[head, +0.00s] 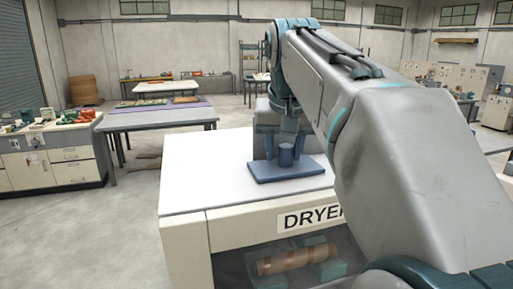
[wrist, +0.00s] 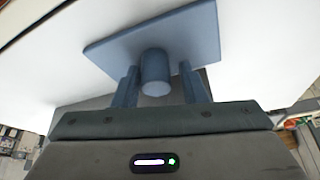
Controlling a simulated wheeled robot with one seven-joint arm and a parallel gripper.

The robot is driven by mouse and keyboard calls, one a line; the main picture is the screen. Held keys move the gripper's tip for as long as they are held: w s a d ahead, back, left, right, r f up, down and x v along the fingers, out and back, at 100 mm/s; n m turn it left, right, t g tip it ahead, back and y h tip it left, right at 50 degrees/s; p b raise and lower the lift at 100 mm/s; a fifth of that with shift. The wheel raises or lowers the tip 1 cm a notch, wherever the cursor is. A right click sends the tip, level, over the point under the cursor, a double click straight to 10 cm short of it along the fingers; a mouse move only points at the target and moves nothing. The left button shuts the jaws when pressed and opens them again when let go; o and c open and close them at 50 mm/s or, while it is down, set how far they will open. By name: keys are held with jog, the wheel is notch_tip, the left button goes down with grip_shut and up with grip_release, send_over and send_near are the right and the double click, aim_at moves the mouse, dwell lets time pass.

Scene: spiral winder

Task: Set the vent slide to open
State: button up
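A flat blue plate (head: 262,174) with an upright round knob (head: 286,155) lies on the white top of the dryer (head: 190,170). It looks like the vent slide; no open or shut marking is readable. In the wrist view the plate (wrist: 105,50) and the knob (wrist: 154,72) are close ahead of my gripper (wrist: 161,84). My gripper (head: 285,150) points down over the plate. Its two fingers are apart, one on each side of the knob, with gaps visible in the wrist view. My arm hides the right part of the dryer top.
The dryer front has a "DRYER" label (head: 312,217) and a window with a copper-coloured roll (head: 298,259) behind it. The white top left of the plate is bare. A grey table (head: 160,118) and a drawer cabinet (head: 70,165) stand further back left.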

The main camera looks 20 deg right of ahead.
jog(key=shift+o, duration=0.3)
jog(key=shift+a, duration=0.2)
jog(key=shift+d, duration=0.2)
jog(key=v, duration=1.4)
jog(key=shift+p, duration=0.45)
jog(key=shift+a+f, duration=0.1)
jog(key=shift+a, duration=0.05)
